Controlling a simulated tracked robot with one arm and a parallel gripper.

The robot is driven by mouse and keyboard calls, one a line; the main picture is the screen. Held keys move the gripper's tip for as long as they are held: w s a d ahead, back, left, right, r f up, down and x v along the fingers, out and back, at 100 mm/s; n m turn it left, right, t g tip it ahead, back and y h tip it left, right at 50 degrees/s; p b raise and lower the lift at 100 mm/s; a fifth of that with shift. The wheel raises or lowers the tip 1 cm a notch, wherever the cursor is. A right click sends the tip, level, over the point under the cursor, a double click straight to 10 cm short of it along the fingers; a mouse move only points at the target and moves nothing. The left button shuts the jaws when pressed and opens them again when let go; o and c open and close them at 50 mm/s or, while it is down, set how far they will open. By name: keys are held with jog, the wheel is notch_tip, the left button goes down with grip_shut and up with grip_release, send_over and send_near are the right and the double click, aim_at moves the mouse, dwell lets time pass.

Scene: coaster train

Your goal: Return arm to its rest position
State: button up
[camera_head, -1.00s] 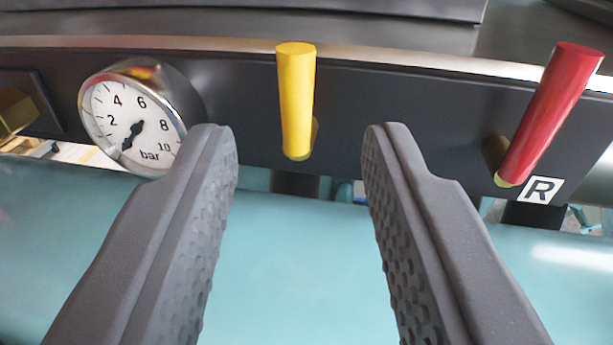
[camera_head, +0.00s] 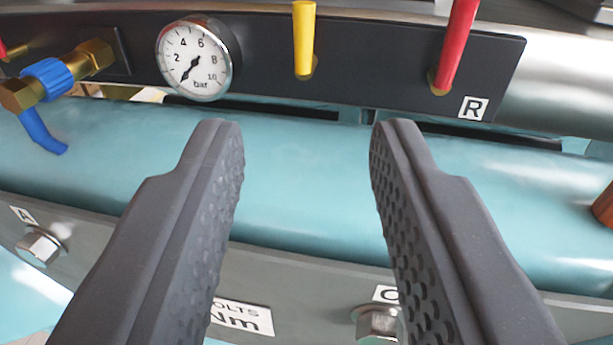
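My gripper (camera_head: 307,130) is open, with nothing between its two dark grey, dimpled fingers. Its fingertips appear over the teal cylinder, below the black panel in the picture. A yellow lever (camera_head: 304,40) stands on the panel above the gap between the fingers, apart from them.
A pressure gauge (camera_head: 197,58) sits left of the yellow lever. A brass valve with a blue handle (camera_head: 45,80) is at the far left. The teal cylinder (camera_head: 300,190) runs across the middle. Below it, a grey rail (camera_head: 300,262) carries bolts (camera_head: 40,247) and labels.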

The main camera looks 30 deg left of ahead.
dwell(0.3)
jog(key=d+r+m+h+b, duration=0.35)
jog(key=d+h+b, duration=0.25)
jog(key=d, duration=0.7)
jog(key=s+d+r+m+h+b, duration=0.2)
jog(key=s+r+b, duration=0.3)
jog(key=s, duration=0.4)
jog(key=shift+d+r, duration=0.3)
jog(key=shift+d, duration=0.4)
